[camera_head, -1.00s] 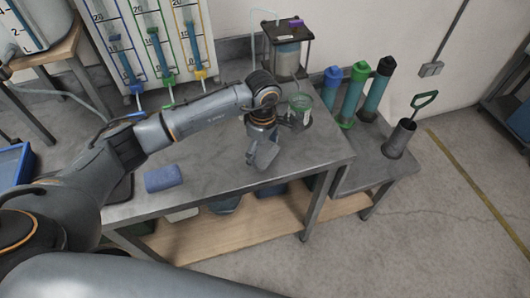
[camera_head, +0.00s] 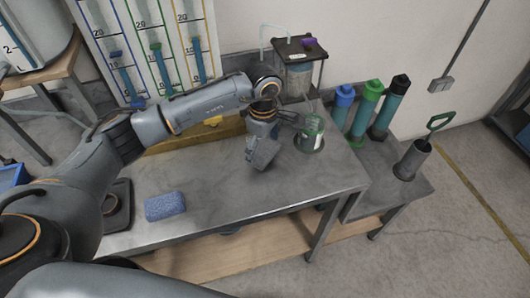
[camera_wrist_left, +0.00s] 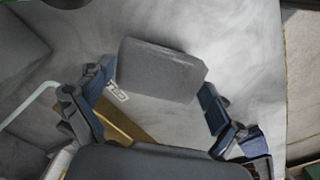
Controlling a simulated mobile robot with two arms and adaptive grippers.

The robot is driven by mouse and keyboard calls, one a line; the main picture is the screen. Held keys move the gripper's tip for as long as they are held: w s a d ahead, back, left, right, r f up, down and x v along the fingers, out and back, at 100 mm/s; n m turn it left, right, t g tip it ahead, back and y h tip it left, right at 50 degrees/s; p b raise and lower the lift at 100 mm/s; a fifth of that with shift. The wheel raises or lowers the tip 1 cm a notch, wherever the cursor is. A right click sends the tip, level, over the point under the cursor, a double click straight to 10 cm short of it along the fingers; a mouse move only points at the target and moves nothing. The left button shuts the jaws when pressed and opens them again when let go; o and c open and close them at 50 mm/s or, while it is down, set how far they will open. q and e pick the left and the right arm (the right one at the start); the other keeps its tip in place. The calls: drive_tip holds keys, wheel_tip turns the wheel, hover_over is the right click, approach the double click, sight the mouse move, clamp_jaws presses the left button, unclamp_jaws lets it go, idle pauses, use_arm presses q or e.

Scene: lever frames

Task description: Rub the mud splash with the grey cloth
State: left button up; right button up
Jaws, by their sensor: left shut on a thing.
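The grey cloth (camera_wrist_left: 160,70) shows as a thick grey block in the left wrist view, between the two fingers of my left gripper (camera_wrist_left: 157,88). In the head view my left gripper (camera_head: 262,145) is over the grey worktable (camera_head: 225,185), left of the glass beaker, with the grey cloth (camera_head: 264,155) at its tip. It is shut on the cloth. I cannot tell whether the cloth touches the tabletop. I see no clear mud splash in either view; it may be hidden under the cloth or arm. My right gripper is not in view.
A blue sponge (camera_head: 165,206) lies at the front left of the table. A glass beaker (camera_head: 311,137) stands close right of the gripper. A filter stand (camera_head: 299,75), coloured cylinders (camera_head: 364,108) and a green-handled tool (camera_head: 412,160) stand behind and right. The front middle is clear.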

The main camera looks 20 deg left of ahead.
use_arm(q)
drive_tip(key=shift+s+d+r+p, duration=0.15)
drive_tip(key=shift+s+r, duration=0.05)
drive_tip(key=shift+r, duration=0.35)
drive_tip(key=shift+s+d+r+p, duration=0.1)
drive_tip(key=shift+s+r+p, duration=0.1)
drive_tip(key=shift+r, duration=0.75)
drive_tip(key=shift+w+a+r+p, duration=0.15)
drive_tip(key=shift+r+p, duration=0.15)
drive_tip(key=shift+r, duration=0.2)
drive_tip(key=shift+w+r+p, duration=0.1)
drive_tip(key=shift+r+p, duration=0.2)
drive_tip(key=shift+r, duration=0.15)
drive_tip(key=shift+s+r, duration=0.2)
drive_tip(key=shift+r, duration=0.25)
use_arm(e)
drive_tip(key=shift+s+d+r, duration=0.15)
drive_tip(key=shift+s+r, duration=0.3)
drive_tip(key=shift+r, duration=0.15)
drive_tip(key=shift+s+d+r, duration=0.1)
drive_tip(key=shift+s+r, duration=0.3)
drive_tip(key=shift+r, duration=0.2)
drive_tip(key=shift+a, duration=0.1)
use_arm(q)
drive_tip(key=shift+w, duration=0.1)
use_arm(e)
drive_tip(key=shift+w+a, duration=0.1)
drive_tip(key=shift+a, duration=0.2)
